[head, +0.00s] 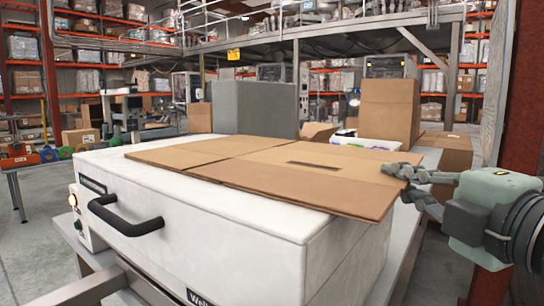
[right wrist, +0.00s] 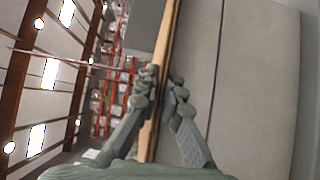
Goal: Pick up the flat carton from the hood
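The flat carton (head: 290,172) is a wide, thin brown cardboard sheet with creased panels and a dark slot. It lies on top of the white hood (head: 200,207), its front right part reaching over the hood's edge. My right gripper (head: 400,184) is at the carton's right edge, one finger above the sheet and one below. In the right wrist view, the carton's edge (right wrist: 170,25) runs between the fingers (right wrist: 162,82), which look closed against both faces. The fingers hide part of that edge. My left gripper is not in view.
A grey box (head: 255,108) stands behind the carton. A tall brown box (head: 388,108) stands at the back right. The hood has a black handle (head: 125,215) in front. A rust-red post (head: 522,100) rises close to my right arm.

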